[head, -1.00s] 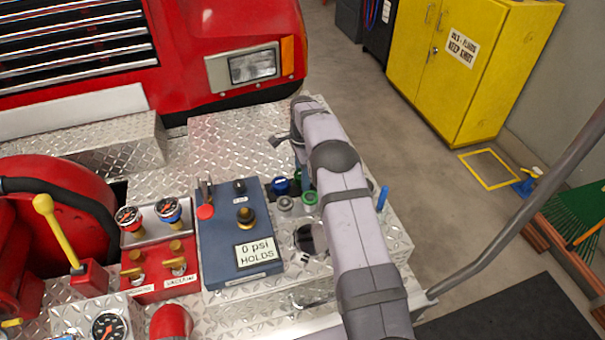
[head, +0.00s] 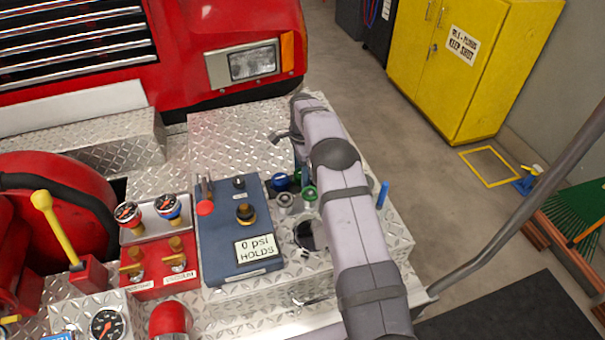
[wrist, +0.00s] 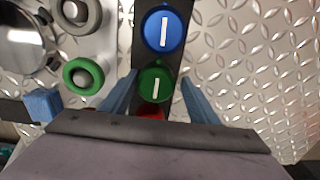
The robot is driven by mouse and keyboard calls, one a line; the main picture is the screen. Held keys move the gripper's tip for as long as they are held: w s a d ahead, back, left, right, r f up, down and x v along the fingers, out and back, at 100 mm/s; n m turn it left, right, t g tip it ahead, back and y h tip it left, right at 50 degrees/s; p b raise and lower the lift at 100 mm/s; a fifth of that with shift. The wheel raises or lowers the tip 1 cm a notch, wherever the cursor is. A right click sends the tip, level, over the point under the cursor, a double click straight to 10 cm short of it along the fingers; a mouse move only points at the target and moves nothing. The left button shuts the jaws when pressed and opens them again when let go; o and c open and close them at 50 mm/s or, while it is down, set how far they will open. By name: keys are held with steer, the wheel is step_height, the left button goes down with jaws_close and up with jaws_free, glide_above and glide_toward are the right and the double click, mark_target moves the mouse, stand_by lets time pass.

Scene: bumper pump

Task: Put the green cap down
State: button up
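The green cap (wrist: 155,86), with a white bar on its top, sits on a dark strip in the wrist view. It lies just below the blue cap (wrist: 163,29). My gripper (wrist: 158,78) is open, with one blue finger on each side of the green cap and a small gap to both. A red thing (wrist: 151,109) shows below the green cap, mostly hidden by my gripper body. In the head view my arm hides the fingers and most of the green cap; the blue cap (head: 280,181) shows beside my arm.
Left of the strip are a green-ringed port (wrist: 83,76) and a grey-ringed port (wrist: 78,14). A blue box labelled "0 psi HOLDS" (head: 223,225) stands left of the ports. Bare diamond plate (wrist: 255,75) lies right of the strip. A blue peg (head: 383,195) stands right of my arm.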

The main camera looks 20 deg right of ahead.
steer(key=shift+s+f, duration=0.6)
steer(key=shift+r, duration=0.1)
steer(key=shift+r+p, duration=0.55)
steer(key=shift+r, duration=0.1)
steer(key=shift+w+r+b, duration=0.2)
steer(key=shift+r+b, duration=0.15)
steer(key=shift+b, duration=0.2)
step_height(320, 180, up, 12)
steer(key=b, duration=0.2)
steer(key=shift+f, duration=0.2)
steer(key=shift+a, duration=0.1)
